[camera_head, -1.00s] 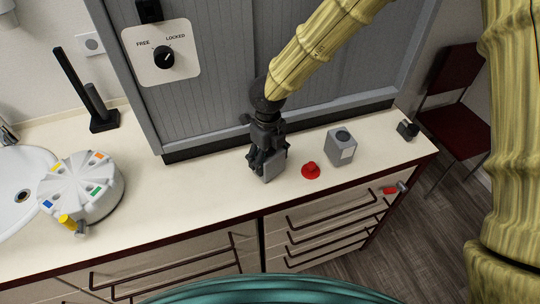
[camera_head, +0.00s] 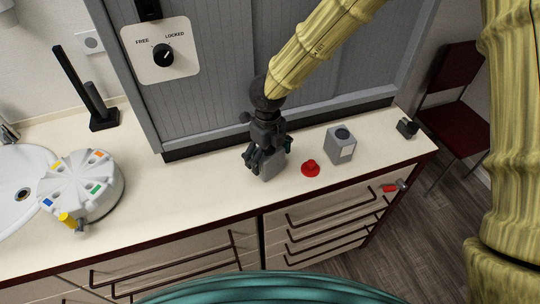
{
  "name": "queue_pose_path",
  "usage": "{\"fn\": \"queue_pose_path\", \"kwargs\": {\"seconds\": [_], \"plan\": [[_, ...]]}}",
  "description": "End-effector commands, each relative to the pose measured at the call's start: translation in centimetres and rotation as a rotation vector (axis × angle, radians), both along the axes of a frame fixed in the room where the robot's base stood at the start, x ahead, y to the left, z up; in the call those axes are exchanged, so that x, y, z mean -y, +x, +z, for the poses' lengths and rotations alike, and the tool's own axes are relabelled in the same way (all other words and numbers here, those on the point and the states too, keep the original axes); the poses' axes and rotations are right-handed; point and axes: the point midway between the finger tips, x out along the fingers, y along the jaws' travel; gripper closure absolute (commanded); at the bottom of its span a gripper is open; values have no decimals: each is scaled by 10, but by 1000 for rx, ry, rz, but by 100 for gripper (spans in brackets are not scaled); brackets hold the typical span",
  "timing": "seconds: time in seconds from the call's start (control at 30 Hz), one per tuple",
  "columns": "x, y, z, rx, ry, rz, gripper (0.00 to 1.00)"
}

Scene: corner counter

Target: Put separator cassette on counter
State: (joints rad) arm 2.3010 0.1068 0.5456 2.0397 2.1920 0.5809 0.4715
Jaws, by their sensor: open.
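The separator cassette seems to be the small grey block (camera_head: 272,166) on the cream counter (camera_head: 215,193), in front of the grey panel. My gripper (camera_head: 264,158) comes down from above with its fingers spread open around the block's upper part. The fingers hide part of the block, and I cannot tell whether they touch it. The block appears to rest on the counter.
A red knob (camera_head: 310,168) and a grey box with a round top opening (camera_head: 340,146) stand right of my gripper. A white round carousel (camera_head: 82,190) with coloured marks sits at left by the sink (camera_head: 22,188). The counter between carousel and gripper is clear.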

Motion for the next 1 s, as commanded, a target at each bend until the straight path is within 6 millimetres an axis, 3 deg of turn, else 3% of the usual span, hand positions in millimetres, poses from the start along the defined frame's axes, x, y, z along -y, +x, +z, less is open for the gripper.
{"fn": "queue_pose_path", "kwargs": {"seconds": [0.17, 0.6, 0.8, 1.0], "plan": [[0, 1, 17, 2, 3, -1, 6], [0, 1, 94, 3, 3, -1, 6], [0, 0, 115, 1, 1, -1, 6], [0, 0, 121, 1, 1, 0, 6]]}}
